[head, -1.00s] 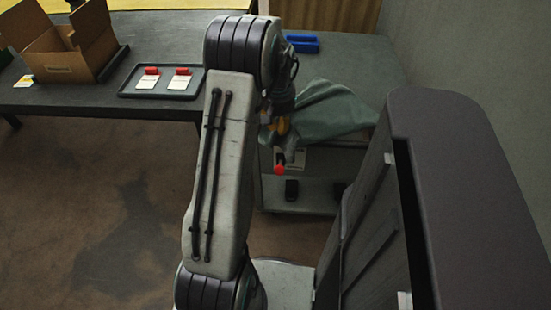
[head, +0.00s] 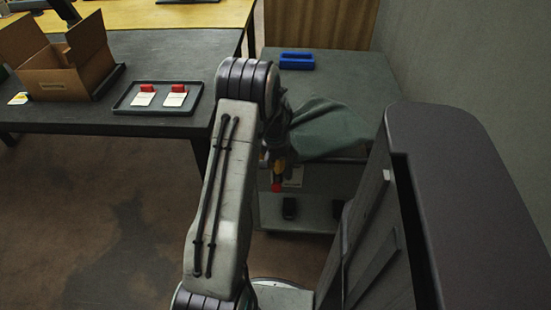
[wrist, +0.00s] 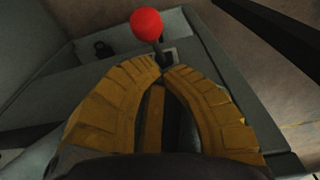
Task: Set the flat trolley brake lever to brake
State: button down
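The brake lever has a round red knob (wrist: 146,24) on a thin dark stem, leaning to the upper left in the wrist view. The knob also shows in the head view (head: 276,187), low on the front of the grey trolley (head: 325,185). My gripper (wrist: 161,72) has yellow fingers whose tips come together right by the lower stem. The tips look shut; whether the stem is pinched between them or just beyond them I cannot tell. A pale plate (head: 295,177) is behind the lever. My arm partly hides this spot in the head view.
A dark table (head: 150,60) with a cardboard box (head: 62,75) and a black tray (head: 125,107) stands left. Floor at lower left is clear.

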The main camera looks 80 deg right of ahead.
aim_at(277, 184)
jog(key=shift+s+a+f, duration=0.1)
jog(key=shift+a+f, duration=0.3)
jog(key=shift+f, duration=0.3)
jog(key=shift+a+f, duration=0.4)
jog(key=shift+f, duration=0.25)
jog(key=shift+b, duration=0.4)
